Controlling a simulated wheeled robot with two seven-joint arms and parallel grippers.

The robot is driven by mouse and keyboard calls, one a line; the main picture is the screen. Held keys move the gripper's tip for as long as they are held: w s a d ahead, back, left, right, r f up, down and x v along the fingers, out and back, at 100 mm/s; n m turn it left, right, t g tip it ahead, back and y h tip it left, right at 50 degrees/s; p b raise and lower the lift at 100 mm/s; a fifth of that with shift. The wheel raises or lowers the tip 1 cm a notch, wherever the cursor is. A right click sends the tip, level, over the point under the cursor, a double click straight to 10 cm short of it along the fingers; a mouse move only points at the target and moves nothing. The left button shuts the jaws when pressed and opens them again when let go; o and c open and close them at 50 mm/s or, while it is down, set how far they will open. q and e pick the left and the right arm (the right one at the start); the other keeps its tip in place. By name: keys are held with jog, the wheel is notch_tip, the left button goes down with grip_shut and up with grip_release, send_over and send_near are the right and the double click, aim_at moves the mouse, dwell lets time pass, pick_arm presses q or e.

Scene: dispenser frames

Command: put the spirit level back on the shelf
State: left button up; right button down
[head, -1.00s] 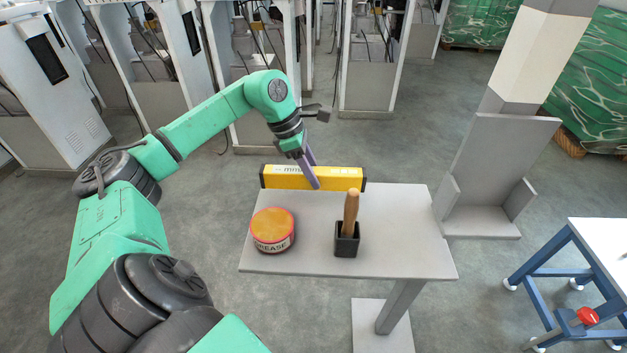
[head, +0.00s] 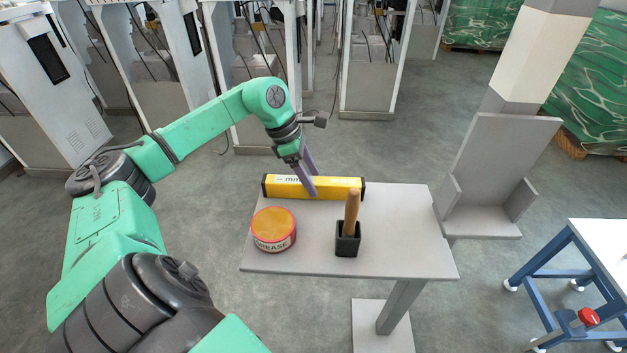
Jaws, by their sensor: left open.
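The yellow spirit level (head: 340,188) with black ends lies along the back edge of a small grey table (head: 400,220). My left gripper (head: 311,188) reaches down over the level, left of its middle. Its purple fingers are open and overlap the level in the picture; I cannot tell whether they touch it. A grey shelf (head: 482,220) with low side walls and a tall back panel stands just right of the table, and it is empty. My right gripper is out of view.
On the table, a grease tin (head: 273,230) with an orange lid stands at the front left. A black holder (head: 347,240) with a wooden-handled tool (head: 352,208) stands right of it. The table's right part is clear. A blue-framed cart (head: 590,260) is at the far right.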

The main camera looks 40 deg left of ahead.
pick_arm(q)
jog(key=v, duration=1)
jog(key=shift+r+p, duration=0.2)
jog(key=shift+p, duration=0.1)
